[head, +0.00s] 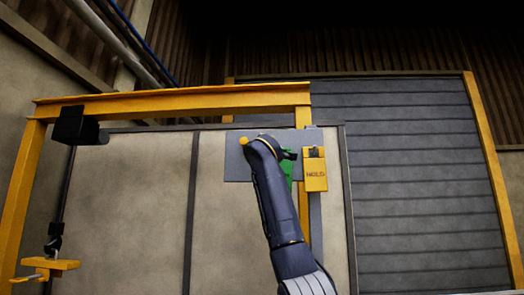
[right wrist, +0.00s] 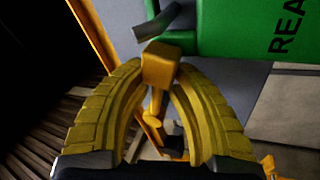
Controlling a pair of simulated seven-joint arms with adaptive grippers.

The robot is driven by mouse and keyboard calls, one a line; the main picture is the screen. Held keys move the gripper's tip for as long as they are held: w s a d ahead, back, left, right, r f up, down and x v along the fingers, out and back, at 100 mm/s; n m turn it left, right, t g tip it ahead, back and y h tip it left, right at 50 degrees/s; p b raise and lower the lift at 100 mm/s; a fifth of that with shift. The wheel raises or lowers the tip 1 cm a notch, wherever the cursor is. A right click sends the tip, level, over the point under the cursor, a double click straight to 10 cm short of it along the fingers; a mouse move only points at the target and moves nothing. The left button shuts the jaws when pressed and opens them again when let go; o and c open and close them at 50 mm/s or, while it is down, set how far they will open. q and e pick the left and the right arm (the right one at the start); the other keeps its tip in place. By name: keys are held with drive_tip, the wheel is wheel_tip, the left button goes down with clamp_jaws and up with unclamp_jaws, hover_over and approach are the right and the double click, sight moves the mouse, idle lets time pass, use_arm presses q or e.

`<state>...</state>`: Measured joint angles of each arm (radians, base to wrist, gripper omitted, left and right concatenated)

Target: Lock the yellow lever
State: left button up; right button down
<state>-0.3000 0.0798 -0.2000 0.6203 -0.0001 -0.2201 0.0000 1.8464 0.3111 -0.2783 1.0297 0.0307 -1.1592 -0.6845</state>
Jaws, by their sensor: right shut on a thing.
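The yellow lever (right wrist: 161,62) has a block-shaped end and a thin shank running down between my fingers in the right wrist view. My right gripper (right wrist: 160,76) has its yellow ridged fingers on both sides of the lever, shut on it. In the head view my right arm reaches up to a grey plate (head: 236,165) on the yellow post and covers most of the lever area. A green panel with black lettering (right wrist: 235,28) is beside the lever; a strip of it (head: 287,168) shows behind my arm. My left gripper is in neither view.
A yellow box with dark lettering (head: 315,170) is mounted just right of my right arm. A yellow beam (head: 180,104) spans above. A grey shutter (head: 420,180) stands behind.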

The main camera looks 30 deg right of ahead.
drive_tip(key=shift+s+d+r+n+y, duration=0.15)
drive_tip(key=shift+r+n+y, duration=0.5)
drive_tip(key=shift+n, duration=0.65)
drive_tip(key=c, duration=1)
unclamp_jaws()
drive_tip(key=shift+f+v, duration=0.2)
drive_tip(key=shift+v, duration=5.9)
drive_tip(key=shift+o, duration=0.2)
